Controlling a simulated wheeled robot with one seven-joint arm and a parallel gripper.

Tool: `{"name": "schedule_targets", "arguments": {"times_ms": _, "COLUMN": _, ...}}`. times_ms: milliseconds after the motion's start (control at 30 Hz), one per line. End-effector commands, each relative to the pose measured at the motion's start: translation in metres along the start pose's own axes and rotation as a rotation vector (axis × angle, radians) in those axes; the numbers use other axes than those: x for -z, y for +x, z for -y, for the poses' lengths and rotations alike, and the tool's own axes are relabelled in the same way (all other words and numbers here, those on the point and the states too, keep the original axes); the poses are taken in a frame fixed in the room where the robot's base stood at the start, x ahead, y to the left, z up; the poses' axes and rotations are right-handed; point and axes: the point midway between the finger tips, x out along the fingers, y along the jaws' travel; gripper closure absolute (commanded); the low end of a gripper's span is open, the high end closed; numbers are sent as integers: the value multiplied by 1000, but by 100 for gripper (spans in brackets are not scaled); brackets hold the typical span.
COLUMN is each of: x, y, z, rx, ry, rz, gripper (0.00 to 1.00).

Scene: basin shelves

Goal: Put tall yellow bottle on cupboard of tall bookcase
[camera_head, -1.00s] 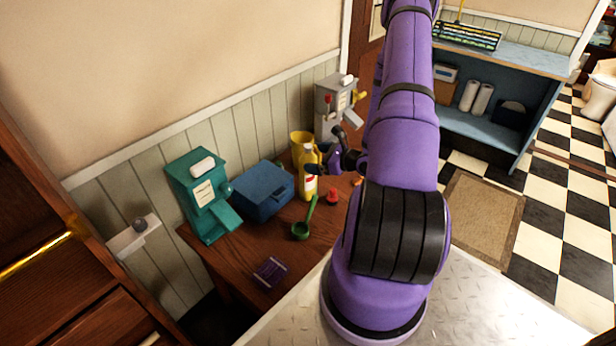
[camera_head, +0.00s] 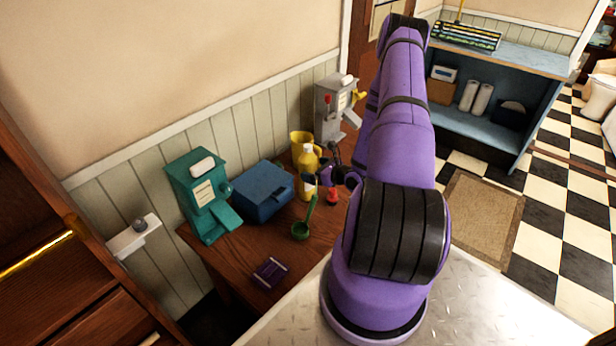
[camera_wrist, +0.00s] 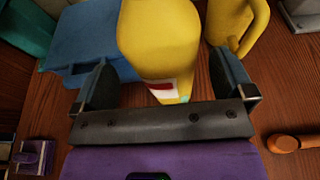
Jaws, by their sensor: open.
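The tall yellow bottle (camera_head: 306,161) stands upright on the brown wooden table, with a white and red label low on its side. In the wrist view the bottle (camera_wrist: 160,40) is between the two dark fingers of my gripper (camera_wrist: 165,85), with a gap visible on the right side. My gripper (camera_head: 318,180) is open and partly covers the bottle's lower part in the head view. The tall bookcase may be the dark wooden furniture (camera_head: 60,290) at the left edge; I cannot tell if its cupboard shows.
A yellow mug (camera_head: 301,141) stands just behind the bottle. A blue box (camera_head: 263,190), a teal dispenser (camera_head: 203,195), a grey dispenser (camera_head: 334,105), a green ladle (camera_head: 300,230) and a red item (camera_head: 332,196) crowd the table. A blue shelf (camera_head: 490,125) stands at the back right.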

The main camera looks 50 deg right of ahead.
Motion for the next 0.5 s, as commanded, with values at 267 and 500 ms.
{"name": "schedule_targets", "arguments": {"times_ms": 267, "x": 3, "y": 36, "z": 4, "rx": -2, "ry": 0, "rz": 0, "gripper": 0}}
{"name": "schedule_targets", "arguments": {"times_ms": 500, "x": 2, "y": 41, "z": 4, "rx": 0, "ry": 0, "rz": 0, "gripper": 0}}
